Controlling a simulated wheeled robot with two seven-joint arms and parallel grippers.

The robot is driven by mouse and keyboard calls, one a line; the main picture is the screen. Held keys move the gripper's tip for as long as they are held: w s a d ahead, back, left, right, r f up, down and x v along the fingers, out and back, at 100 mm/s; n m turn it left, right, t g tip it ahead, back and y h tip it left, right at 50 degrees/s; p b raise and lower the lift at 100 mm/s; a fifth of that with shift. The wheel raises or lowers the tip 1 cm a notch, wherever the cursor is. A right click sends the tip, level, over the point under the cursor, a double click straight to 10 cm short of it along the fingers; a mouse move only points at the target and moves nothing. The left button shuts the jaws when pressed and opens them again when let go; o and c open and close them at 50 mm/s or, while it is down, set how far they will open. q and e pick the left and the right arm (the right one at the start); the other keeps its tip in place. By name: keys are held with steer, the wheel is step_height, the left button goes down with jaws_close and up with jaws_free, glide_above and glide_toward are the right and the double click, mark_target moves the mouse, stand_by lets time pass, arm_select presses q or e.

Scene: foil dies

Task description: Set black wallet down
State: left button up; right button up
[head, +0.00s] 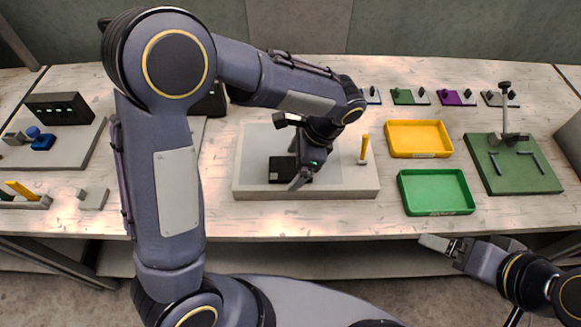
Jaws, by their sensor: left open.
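The black wallet (281,173) lies on the pale raised board (347,190) in the middle of the table. My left gripper (296,166) is over the board, directly above and beside the wallet's right side. Its jaws are open, and one finger shows at the wallet's right edge. The gripper hides part of the wallet, and I cannot tell whether the fingers touch it. My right gripper (436,243) is at the lower right, in front of the table's front edge and away from the wallet. Its jaw opening is not clear.
A yellow tray (419,139) and a green tray (437,192) lie right of the board. An orange peg (364,149) stands on the board's right side. A green mat (515,170) with an upright post is farther right. Several small coloured fixtures line the back.

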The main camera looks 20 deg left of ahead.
arm_select(q)
steer(key=c, duration=1.2)
steer(key=shift+o, duration=0.2)
steer(key=shift+r, duration=0.1)
